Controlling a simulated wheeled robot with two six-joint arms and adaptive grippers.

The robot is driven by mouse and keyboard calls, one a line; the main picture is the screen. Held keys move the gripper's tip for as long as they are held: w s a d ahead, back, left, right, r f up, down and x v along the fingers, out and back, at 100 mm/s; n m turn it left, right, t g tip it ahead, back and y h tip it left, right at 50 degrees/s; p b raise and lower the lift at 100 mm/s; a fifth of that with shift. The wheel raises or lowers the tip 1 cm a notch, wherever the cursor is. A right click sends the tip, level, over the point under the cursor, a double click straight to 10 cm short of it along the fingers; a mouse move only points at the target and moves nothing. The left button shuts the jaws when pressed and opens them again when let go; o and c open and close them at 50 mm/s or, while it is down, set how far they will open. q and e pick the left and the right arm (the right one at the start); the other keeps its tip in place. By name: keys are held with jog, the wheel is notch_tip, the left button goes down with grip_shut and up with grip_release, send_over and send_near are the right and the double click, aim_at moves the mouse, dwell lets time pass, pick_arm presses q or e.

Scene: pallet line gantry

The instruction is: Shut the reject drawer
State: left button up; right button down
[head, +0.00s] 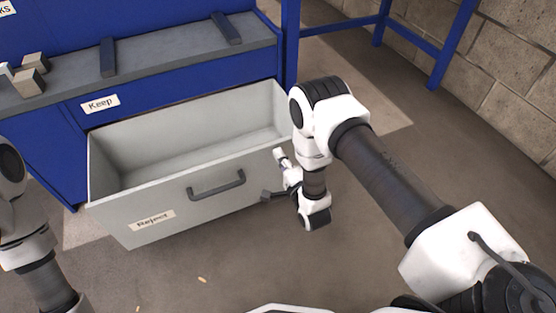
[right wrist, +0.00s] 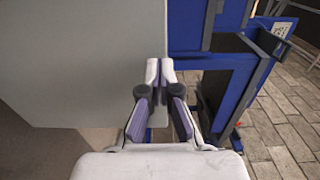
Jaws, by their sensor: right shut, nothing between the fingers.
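The reject drawer (head: 170,208) is a pale grey box pulled out from the blue cabinet in the head view. Its front has a dark bar handle (head: 216,186) and a "Reject" label (head: 153,220). The visible inside is empty. My right gripper (head: 280,154) is shut and empty beside the right end of the drawer front, right of the handle. In the right wrist view its closed fingertips (right wrist: 159,68) lie over the right edge of a pale grey panel, which looks like the drawer (right wrist: 90,60). I cannot tell whether they touch it. My left gripper is out of view.
The blue cabinet has a shut "Keep" drawer (head: 180,87) above the open one. Its grey top (head: 150,62) holds small blocks (head: 30,82) and dark bars (head: 107,57). A blue frame (head: 412,45) stands at the back right before a block wall. The floor in front is mostly clear.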

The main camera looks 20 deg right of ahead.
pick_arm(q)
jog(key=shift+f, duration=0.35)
pick_arm(e)
jog(key=shift+w, duration=0.75)
jog(key=shift+w, duration=0.1)
